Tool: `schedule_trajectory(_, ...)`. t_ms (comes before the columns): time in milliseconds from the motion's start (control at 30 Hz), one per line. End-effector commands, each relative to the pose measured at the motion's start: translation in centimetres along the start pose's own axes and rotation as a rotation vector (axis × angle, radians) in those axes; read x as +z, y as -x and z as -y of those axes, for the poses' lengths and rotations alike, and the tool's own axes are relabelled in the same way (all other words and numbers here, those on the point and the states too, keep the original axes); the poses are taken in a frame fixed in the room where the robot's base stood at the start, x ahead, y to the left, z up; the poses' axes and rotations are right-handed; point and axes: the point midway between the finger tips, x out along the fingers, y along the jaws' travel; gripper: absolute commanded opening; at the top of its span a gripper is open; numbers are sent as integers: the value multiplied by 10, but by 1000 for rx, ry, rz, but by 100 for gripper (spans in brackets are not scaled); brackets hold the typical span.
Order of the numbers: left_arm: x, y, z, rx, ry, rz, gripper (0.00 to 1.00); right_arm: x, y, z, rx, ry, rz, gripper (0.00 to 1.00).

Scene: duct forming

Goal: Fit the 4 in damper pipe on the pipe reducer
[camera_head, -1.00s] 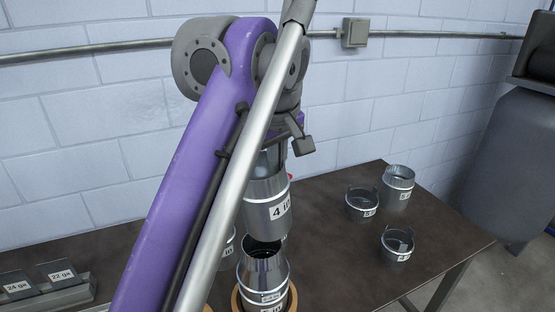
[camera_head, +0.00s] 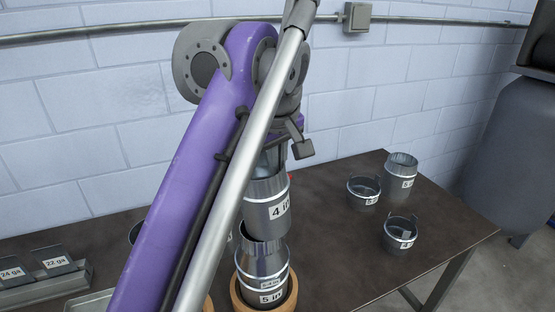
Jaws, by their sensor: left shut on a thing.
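The 4 in damper pipe (camera_head: 266,203), a grey metal cylinder with a "4 in" label, hangs upright from my left gripper (camera_head: 276,160). That gripper is shut on its top, and my purple arm and a silver rod hide part of it. The pipe reducer (camera_head: 263,262), labelled "5 in", stands directly below with its narrow end up. The pipe's lower edge overlaps the reducer's upper opening in the picture. Some dark opening shows at the left; I cannot tell whether the pipe is inside it. My right gripper is not in view.
A tan ring (camera_head: 291,294) surrounds the reducer's base on the dark table (camera_head: 338,250). Several metal collars and pipes (camera_head: 400,177) stand at the right. Gauge-labelled blocks (camera_head: 50,262) sit at the left. The table's right edge is beyond the collars.

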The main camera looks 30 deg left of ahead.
Motion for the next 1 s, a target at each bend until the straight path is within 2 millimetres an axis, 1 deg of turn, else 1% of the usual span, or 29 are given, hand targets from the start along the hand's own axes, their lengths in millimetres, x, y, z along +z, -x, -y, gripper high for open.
schedule_trajectory(33, 2, -6, 2, -3, 0, 3, 0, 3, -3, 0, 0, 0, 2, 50)
schedule_trajectory(200, 6, -16, 4, -4, 1, 4, 0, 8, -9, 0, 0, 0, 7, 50)
schedule_trajectory(500, 11, -31, 7, -3, 1, 3, 0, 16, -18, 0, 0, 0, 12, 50)
schedule_trajectory(667, 12, -35, 8, -2, 1, 3, 0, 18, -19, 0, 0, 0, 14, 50)
schedule_trajectory(1000, 12, -34, 7, -1, 1, 2, 0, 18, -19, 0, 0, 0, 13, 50)
